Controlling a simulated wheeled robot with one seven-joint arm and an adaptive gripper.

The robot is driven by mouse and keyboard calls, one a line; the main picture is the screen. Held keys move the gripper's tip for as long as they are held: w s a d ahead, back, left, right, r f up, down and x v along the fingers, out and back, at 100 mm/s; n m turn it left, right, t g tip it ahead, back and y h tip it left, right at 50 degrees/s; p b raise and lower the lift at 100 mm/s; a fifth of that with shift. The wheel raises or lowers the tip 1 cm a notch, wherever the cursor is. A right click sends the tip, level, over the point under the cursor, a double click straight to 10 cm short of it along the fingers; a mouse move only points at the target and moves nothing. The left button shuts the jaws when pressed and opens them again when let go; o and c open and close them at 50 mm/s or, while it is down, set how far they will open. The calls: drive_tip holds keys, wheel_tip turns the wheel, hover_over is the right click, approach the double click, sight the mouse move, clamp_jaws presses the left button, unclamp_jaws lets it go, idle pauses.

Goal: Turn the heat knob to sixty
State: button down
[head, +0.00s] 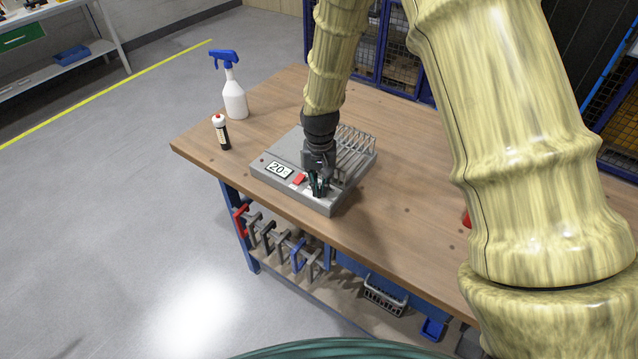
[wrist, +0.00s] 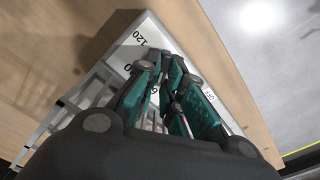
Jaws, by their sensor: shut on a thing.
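A grey heating device (head: 283,152) stands on the wooden workbench, with a display (head: 278,170) that reads 20 and a red switch (head: 299,178) beside it. My gripper (head: 318,188) points down at the device's front right, where the heat knob is. The knob is hidden by the fingers in the head view. In the wrist view the green-padded fingers (wrist: 172,105) are closed together over a pale dial face (wrist: 146,38) with printed numbers, 120 among them. The knob itself and its pointer cannot be made out between the fingers.
A spray bottle (head: 234,98) with a blue head and a small dark bottle (head: 221,132) stand at the bench's left. A metal rack (head: 355,145) rises from the device's back right. Clamps (head: 268,236) hang below the front edge. Bare bench top (head: 410,150) lies to the right.

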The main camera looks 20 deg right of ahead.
sight(320, 187)
idle(0.3)
drive_tip(key=c, duration=1.5)
unclamp_jaws()
drive_tip(key=shift+c, duration=0.2)
drive_tip(key=shift+r, duration=0.1)
wheel_tip(320, 187, up, 12)
